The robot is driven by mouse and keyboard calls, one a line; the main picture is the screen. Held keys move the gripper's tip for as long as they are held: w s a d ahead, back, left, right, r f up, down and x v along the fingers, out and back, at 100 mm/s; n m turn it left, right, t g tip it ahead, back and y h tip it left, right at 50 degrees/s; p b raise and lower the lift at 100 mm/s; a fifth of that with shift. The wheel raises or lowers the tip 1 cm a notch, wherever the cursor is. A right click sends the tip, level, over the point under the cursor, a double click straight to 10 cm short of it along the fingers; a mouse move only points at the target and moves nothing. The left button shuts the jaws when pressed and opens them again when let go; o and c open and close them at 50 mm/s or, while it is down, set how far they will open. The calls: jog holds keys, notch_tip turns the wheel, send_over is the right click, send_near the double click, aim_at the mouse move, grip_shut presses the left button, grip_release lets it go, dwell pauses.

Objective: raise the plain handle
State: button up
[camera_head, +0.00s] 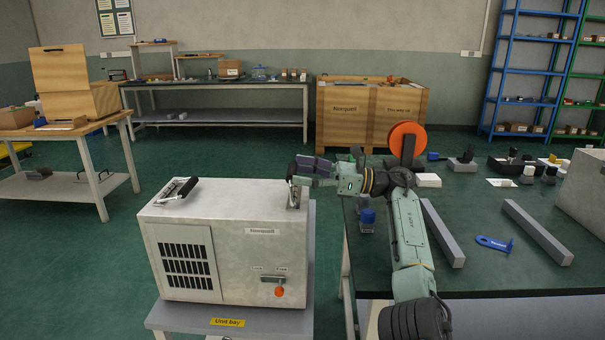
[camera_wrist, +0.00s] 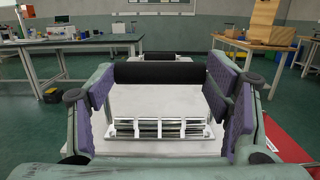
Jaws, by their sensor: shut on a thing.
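A pale grey boxy unit (camera_head: 235,224) has two handles on top. The right-hand handle (camera_head: 293,197) shows its metal bracket at the top's right edge; my gripper (camera_head: 302,172) covers much of the rest. In the wrist view the handle's black grip (camera_wrist: 160,73) spans between the purple pads of my gripper (camera_wrist: 162,92), which is shut on it. A metal hinge bracket (camera_wrist: 160,128) lies nearer the camera. The left handle (camera_head: 178,190), with a black grip, lies low on the top at the far left. I cannot tell the held handle's exact tilt.
The unit's front has a lever with an orange knob (camera_head: 279,291) below labels, and a vent grille. The unit stands on a grey stand (camera_head: 172,318). A green-topped workbench (camera_head: 480,205) with bars and small parts is to the right. Floor is open behind.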

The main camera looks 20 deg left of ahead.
jog(key=shift+a, duration=0.1)
jog(key=o, duration=1.7)
jog(key=shift+r, duration=0.1)
notch_tip(320, 180, up, 10)
jog(key=shift+s, duration=0.1)
